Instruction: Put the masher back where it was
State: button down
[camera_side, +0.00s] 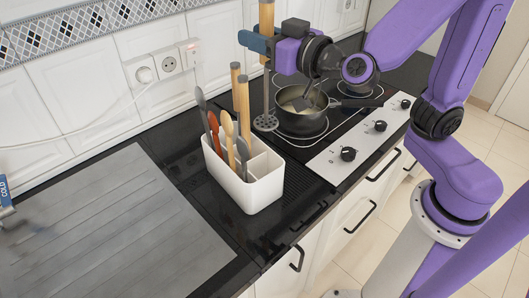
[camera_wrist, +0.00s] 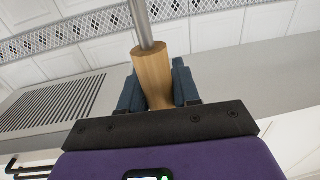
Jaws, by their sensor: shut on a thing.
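The masher (camera_side: 265,122) hangs upright, with a wooden handle, a metal shaft and a round slotted head at the bottom. My gripper (camera_side: 262,42) is shut around its wooden handle. The wrist view shows the handle (camera_wrist: 154,72) between my two blue fingers (camera_wrist: 157,88), with the shaft leading away. The masher's head is just left of the pot (camera_side: 302,118) and to the right of the utensil holder's tools; its exact height above the hob is hard to tell. The white utensil holder (camera_side: 248,198) has compartments with several utensils standing in it.
The pot, with pale contents and a dark handle, stands on the black hob (camera_side: 330,138) with control knobs in front. A grey ridged drainboard (camera_side: 110,230) lies left of the holder. Wall sockets (camera_side: 168,64) with a plugged cord are behind.

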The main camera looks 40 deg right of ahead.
jog(key=s+a+n+y, duration=0.1)
jog(key=s+a+y, duration=0.1)
jog(key=s+a, duration=0.1)
notch_tip(320, 180, down, 18)
jog(key=shift+a, duration=0.2)
dwell(0.8)
jog(key=c, duration=0.8)
grip_release()
jog(key=shift+r, duration=0.1)
jog(key=s+d, duration=0.1)
jog(key=s, duration=0.6)
jog(key=shift+s+d, duration=0.15)
jog(key=shift+d, duration=0.1)
